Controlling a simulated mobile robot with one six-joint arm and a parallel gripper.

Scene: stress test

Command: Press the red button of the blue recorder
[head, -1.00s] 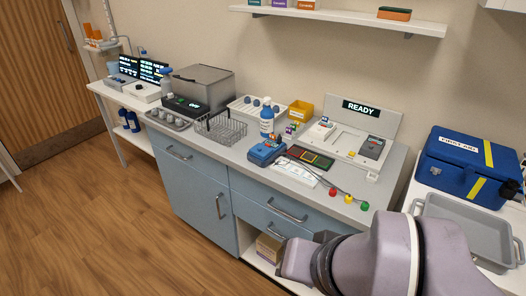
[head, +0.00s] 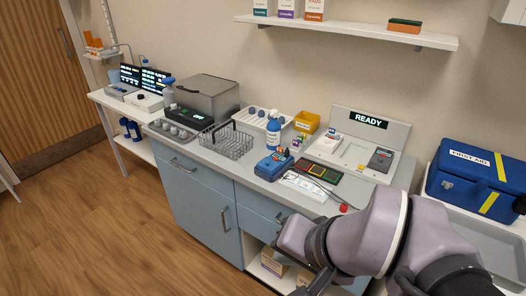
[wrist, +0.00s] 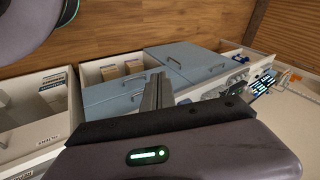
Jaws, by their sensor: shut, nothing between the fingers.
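The blue recorder (head: 271,166) lies on the worktop in the middle of the head view, left of a small dark board with coloured squares. A small reddish spot shows near its upper end, but it is too small to tell whether it is the red button. My gripper (wrist: 158,92) shows in the wrist view as closed fingers with nothing between them, above the blue drawer fronts. It is apart from the recorder, which I cannot make out in the wrist view. In the head view my arm is at the lower right, in front of the counter.
A white strip (head: 303,186) and a red knob (head: 343,208) lie to the right. A READY panel (head: 369,121) stands behind. A first-aid box (head: 474,172) is far right.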

